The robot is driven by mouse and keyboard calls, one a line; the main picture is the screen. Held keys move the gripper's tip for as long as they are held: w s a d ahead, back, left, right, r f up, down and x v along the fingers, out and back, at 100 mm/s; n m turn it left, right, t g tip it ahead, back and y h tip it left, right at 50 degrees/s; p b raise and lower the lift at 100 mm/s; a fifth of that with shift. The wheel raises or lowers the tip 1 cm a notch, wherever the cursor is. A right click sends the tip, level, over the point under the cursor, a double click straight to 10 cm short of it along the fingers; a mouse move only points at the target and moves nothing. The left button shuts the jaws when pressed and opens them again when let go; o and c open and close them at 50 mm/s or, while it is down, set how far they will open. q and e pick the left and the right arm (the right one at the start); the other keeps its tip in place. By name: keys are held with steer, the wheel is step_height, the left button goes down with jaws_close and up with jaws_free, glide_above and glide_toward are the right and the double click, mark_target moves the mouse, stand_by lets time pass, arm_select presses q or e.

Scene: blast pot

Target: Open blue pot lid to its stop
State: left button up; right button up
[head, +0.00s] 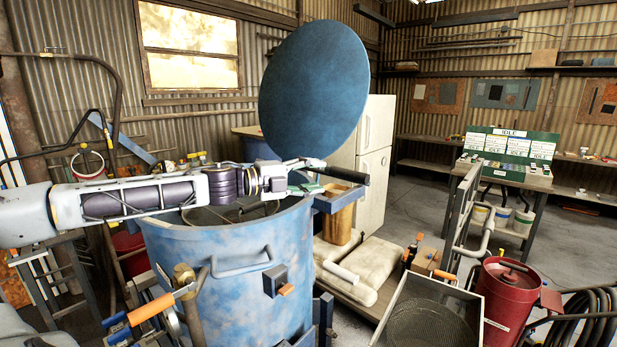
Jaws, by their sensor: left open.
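The big blue pot (228,265) stands in front of me, its paint worn, with its mouth open at the top. Its round blue lid (315,90) is raised, standing steeply above the far side of the rim. My left arm reaches across the pot mouth from the left. My left gripper (312,175) is open near the right part of the rim, below the lid. A dark bar-like handle (342,175) shows just right of the gripper; I cannot tell whether they touch. The lid's hinge is hidden behind my arm and gripper. My right gripper is not in view.
An orange-handled valve (152,308) is at the pot's front left. Pale sacks (358,268), a mesh-bottomed tray (430,312) and a red canister (507,300) stand to the right. A white cabinet (375,155) is behind the lid. Open floor shows at the back right.

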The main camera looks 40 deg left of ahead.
arm_select(q)
steer(key=shift+s+a, duration=0.2)
steer(key=shift+s, duration=0.15)
stand_by(0.5)
